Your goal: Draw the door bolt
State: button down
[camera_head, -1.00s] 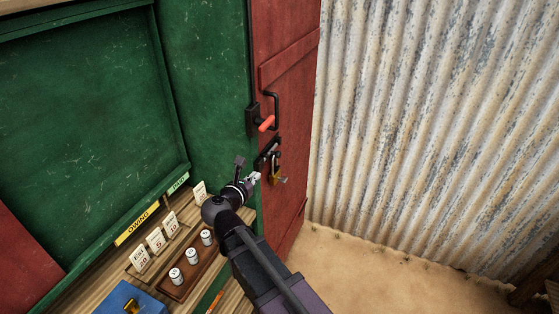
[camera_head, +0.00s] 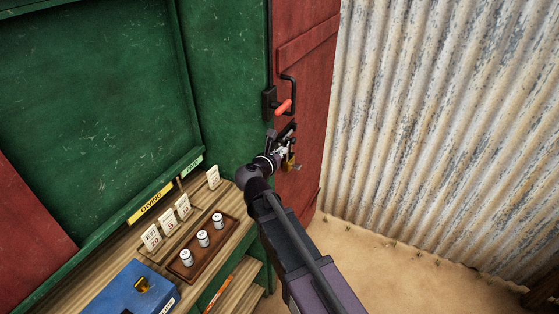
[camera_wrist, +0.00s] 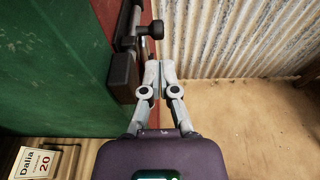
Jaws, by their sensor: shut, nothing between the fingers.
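The red door (camera_head: 308,70) stands beside the green wall. Its black bolt (camera_head: 288,131) sits below the handle, with a brass padlock (camera_head: 289,162) hanging at it. My gripper (camera_head: 282,152) is at the bolt and hides part of it in the head view. In the wrist view my gripper (camera_wrist: 159,65) has its fingers together and empty. A dark knob on a bar (camera_wrist: 149,30) shows just beyond and left of the fingertips there. I cannot tell whether the fingers touch it.
A black door handle with a red grip (camera_head: 284,106) is above the bolt. A wooden counter (camera_head: 240,232) at lower left bears a tray of white weights (camera_head: 203,238), price cards (camera_head: 167,219) and a blue box (camera_head: 128,290). Corrugated metal (camera_head: 440,120) stands at right; sandy ground below is clear.

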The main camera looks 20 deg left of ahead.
aim_at(292, 142)
jog(key=shift+b+x, duration=0.5)
jog(key=shift+x, duration=2.45)
jog(key=shift+a, duration=0.1)
